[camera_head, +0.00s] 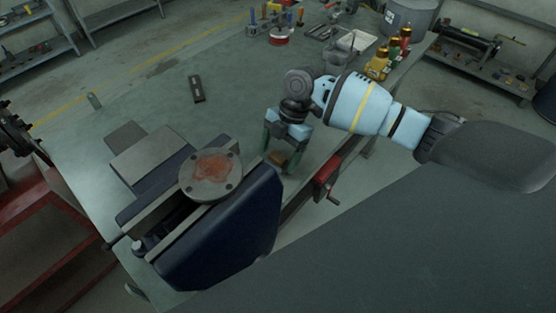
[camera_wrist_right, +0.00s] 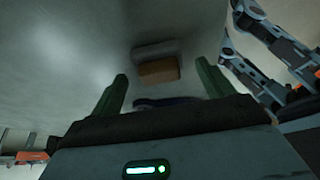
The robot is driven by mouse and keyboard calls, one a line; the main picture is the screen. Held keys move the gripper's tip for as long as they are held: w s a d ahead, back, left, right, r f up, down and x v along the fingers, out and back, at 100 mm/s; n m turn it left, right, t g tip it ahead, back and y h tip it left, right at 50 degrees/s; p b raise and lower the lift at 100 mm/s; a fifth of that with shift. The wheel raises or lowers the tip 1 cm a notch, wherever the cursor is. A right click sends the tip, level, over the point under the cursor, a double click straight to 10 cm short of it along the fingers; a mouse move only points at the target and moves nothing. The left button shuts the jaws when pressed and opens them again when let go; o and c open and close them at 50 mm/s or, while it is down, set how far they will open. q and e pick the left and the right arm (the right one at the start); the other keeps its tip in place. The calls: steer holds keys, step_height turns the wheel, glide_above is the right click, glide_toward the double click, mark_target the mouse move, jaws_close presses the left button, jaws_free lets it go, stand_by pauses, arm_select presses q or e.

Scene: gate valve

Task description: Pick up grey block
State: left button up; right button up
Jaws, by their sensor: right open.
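A small block (camera_wrist_right: 158,70) with a brown face and a grey part (camera_wrist_right: 156,48) behind it lies on the workbench (camera_head: 235,105), seen ahead of the fingers in the right wrist view. In the head view the block (camera_head: 278,158) shows as a small brown patch, partly hidden by the fingers. My right gripper (camera_head: 280,152) points down over the bench with its green fingers apart, one on either side of the block. In the right wrist view the open gripper (camera_wrist_right: 161,78) appears empty, the block lying just beyond the fingertips. My left gripper is out of view.
A dark blue vise (camera_head: 225,240) with a round rusty-faced flange (camera_head: 210,176) on it stands just left of the right gripper. A dark bar (camera_head: 197,89) lies farther back. Bottles (camera_head: 378,65) and tools crowd the far end. The middle bench is mostly clear.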

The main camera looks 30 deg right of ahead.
steer(key=shift+s+a+f, duration=0.1)
steer(key=shift+a+f, duration=0.15)
steer(key=shift+f, duration=0.4)
steer(key=shift+c, duration=0.4)
steer(key=c, duration=1)
steer(key=shift+r, duration=0.2)
steer(key=shift+r, duration=0.6)
step_height(320, 180, up, 2)
steer(key=shift+r, duration=0.15)
steer(key=s, duration=1)
steer(key=s+a+r, duration=0.1)
steer(key=s, duration=0.5)
steer(key=shift+r+p, duration=0.1)
steer(key=shift+p, duration=0.2)
